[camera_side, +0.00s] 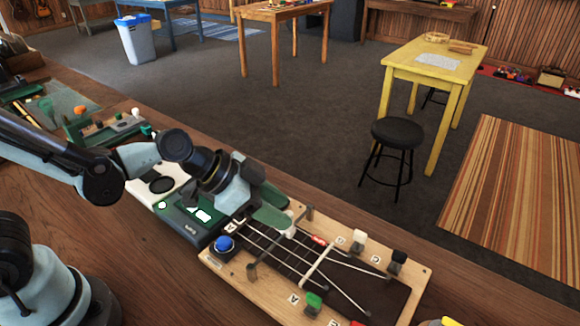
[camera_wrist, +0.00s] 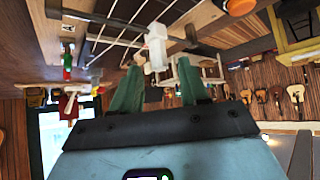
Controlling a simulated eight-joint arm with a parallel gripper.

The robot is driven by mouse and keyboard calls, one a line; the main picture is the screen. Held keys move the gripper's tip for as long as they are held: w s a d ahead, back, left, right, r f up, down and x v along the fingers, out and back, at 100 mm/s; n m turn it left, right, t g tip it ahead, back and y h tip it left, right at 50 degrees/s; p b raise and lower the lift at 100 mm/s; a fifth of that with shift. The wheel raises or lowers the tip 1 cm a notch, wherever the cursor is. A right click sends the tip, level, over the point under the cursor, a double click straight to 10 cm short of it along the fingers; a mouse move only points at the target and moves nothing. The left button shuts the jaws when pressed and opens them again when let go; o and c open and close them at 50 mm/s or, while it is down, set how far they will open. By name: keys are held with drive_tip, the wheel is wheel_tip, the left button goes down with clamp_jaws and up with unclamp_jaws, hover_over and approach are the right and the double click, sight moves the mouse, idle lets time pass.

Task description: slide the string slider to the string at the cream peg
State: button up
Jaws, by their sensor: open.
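The string board (camera_side: 228,268) lies on the bench in the side view, with several pale strings over a dark fretboard. The white string slider (camera_side: 290,228) sits on a dark crossbar toward the far side of the board. It also shows in the wrist view (camera_wrist: 156,46), just beyond my fingertips and roughly between them. The cream peg (camera_side: 359,237) stands on the far edge, right of the slider. My gripper (camera_side: 270,213) has green fingers and is open beside the slider; its spread fingers show in the wrist view (camera_wrist: 160,80). I cannot tell whether they touch it.
A blue knob (camera_side: 225,243), a black peg (camera_side: 397,258) and a green peg (camera_side: 313,302) stand around the board. A dark green device (camera_side: 197,224) is close on the left. Dark posts (camera_side: 309,212) rise at the crossbar's ends.

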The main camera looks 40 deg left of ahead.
sight(288, 213)
drive_tip(key=shift+x, duration=1.6)
clamp_jaws()
